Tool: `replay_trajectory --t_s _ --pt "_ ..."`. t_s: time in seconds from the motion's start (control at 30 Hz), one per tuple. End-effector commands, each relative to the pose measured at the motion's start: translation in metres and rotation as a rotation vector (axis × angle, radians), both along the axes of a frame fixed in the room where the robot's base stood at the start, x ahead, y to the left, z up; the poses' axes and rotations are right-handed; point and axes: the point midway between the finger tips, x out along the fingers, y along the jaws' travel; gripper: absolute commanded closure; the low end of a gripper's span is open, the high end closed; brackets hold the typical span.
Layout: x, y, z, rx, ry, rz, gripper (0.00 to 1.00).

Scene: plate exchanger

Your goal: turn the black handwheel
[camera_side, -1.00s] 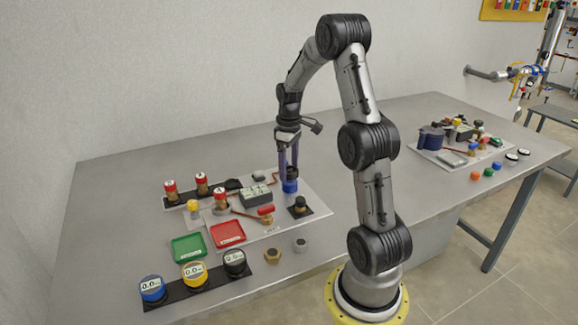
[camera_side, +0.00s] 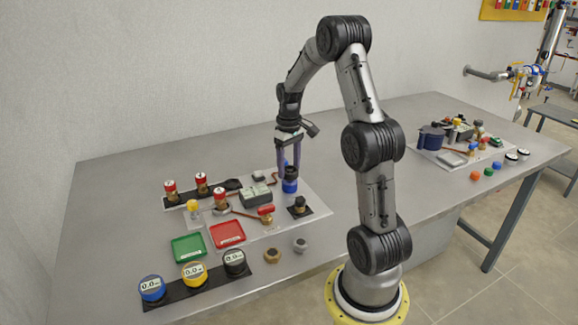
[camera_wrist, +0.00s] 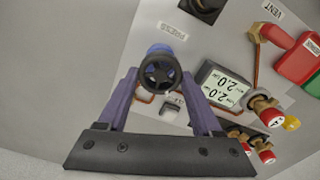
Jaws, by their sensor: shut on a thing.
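The black handwheel (camera_wrist: 160,70) is round and spoked and sits on a blue body (camera_wrist: 158,49) in the wrist view. My gripper (camera_wrist: 160,77) has its two purple fingers on opposite sides of the wheel and is shut on it. In the side view my gripper (camera_side: 290,172) points straight down over the blue body (camera_side: 290,186), at the back right part of the light board. The fingers mostly hide the wheel there.
A dark display block (camera_side: 257,194) stands just left of the fingers. A red-handled valve (camera_side: 265,211) and a dark square-based part (camera_side: 299,206) stand nearer the front. A green tray (camera_side: 189,248) and a red tray (camera_side: 228,233) lie at front left.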

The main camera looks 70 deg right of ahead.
Motion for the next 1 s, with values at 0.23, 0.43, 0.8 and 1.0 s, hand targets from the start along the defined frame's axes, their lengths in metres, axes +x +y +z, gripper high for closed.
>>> replay_trajectory --t_s 0.23,0.43,0.8,1.0 --pt "0.0 0.0 0.001 -0.001 -0.002 0.001 0.3" --pt "0.0 0.0 0.001 0.0 -0.001 0.002 0.03" --pt "0.001 -0.001 0.009 -0.002 -0.002 0.003 0.03" --pt "0.001 -0.001 0.045 -0.006 -0.005 0.003 0.03"
